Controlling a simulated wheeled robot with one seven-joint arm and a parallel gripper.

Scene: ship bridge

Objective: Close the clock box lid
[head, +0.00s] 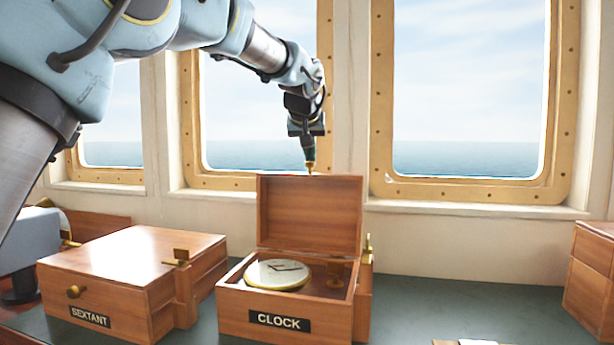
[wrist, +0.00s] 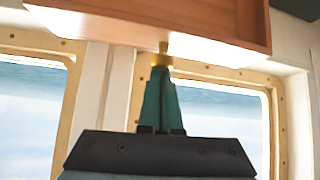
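The clock box (head: 236,308) is a reddish wooden box labelled CLOCK, with a round white clock face (head: 277,274) inside. Its lid (head: 310,215) stands open and upright at the back. A small brass knob (head: 311,169) is on the lid's top edge. My gripper (head: 309,158) is above the lid, pointing down, with its tips at the knob. In the wrist view its green fingers (wrist: 162,75) are close together and meet the knob (wrist: 163,55), with the lid (wrist: 150,18) across the top. I cannot tell whether the tips touch the knob.
A closed wooden box labelled SEXTANT (head: 130,255) stands close on the left. Another wooden cabinet (head: 592,270) is at the right edge. The dark counter (head: 440,300) between is mostly clear. Framed windows (head: 470,90) line the wall behind the lid.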

